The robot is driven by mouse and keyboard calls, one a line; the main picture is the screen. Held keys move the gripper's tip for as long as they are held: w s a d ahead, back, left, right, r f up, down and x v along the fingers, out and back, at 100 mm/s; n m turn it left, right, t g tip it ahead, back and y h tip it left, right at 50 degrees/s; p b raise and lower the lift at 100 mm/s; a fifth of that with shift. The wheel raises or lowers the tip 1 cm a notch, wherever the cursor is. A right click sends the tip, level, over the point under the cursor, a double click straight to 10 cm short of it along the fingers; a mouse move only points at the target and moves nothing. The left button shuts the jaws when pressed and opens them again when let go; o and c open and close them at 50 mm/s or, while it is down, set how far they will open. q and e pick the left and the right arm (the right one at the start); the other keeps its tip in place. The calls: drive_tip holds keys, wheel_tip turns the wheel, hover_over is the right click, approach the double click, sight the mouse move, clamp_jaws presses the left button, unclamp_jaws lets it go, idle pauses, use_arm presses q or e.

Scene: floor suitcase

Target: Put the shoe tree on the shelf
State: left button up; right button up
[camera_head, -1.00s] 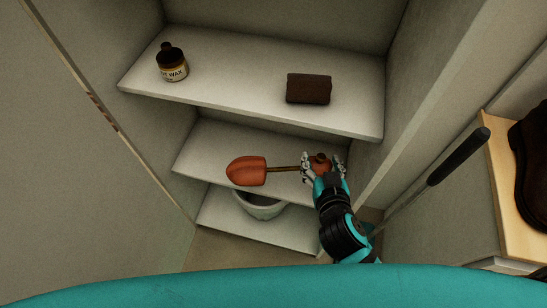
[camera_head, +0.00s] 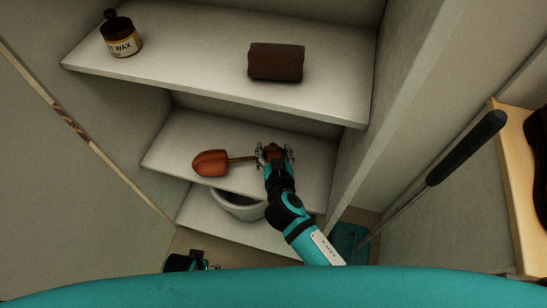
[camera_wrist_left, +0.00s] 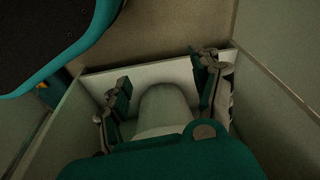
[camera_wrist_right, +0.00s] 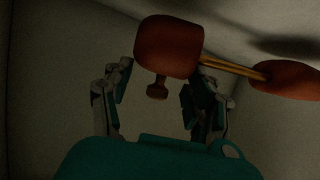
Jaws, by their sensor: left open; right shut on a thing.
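The shoe tree (camera_head: 211,163) has an orange-brown toe block, a thin brass rod and a heel block. It lies sideways over the middle shelf (camera_head: 165,135) in the head view. My right gripper (camera_head: 274,156) is shut on its heel block, at the right end. The right wrist view shows the heel block (camera_wrist_right: 168,45) with its small knob between the fingers. I cannot tell whether the shoe tree touches the shelf. My left gripper (camera_wrist_left: 165,92) is open and empty, low in front of the shelves; the head view shows it partly at the bottom edge.
The top shelf (camera_head: 190,50) holds a wax bottle (camera_head: 121,36) and a dark brown folded item (camera_head: 276,62). A long black-handled tool (camera_head: 466,148) leans at the right, beside a wooden bench (camera_head: 507,180) with a dark shoe.

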drive_tip(key=shift+f+b, duration=0.3)
drive_tip(key=shift+f, duration=0.95)
use_arm(q)
drive_tip(key=r, duration=0.1)
drive_tip(key=w+r, duration=0.1)
drive_tip(key=shift+w+r, duration=0.1)
drive_tip(key=shift+r, duration=0.25)
drive_tip(key=shift+d, duration=0.1)
use_arm(e)
drive_tip(key=o, duration=1.4)
use_arm(q)
drive_tip(key=shift+s+f+p, duration=0.25)
drive_tip(key=shift+s+f, duration=0.1)
drive_tip(key=shift+f, duration=0.4)
drive_tip(key=shift+s+f+p, duration=0.2)
drive_tip(key=shift+s+f, duration=0.1)
drive_tip(key=shift+f, duration=0.4)
use_arm(e)
drive_tip(key=shift+v, duration=6.05)
drive_tip(key=shift+f, duration=0.15)
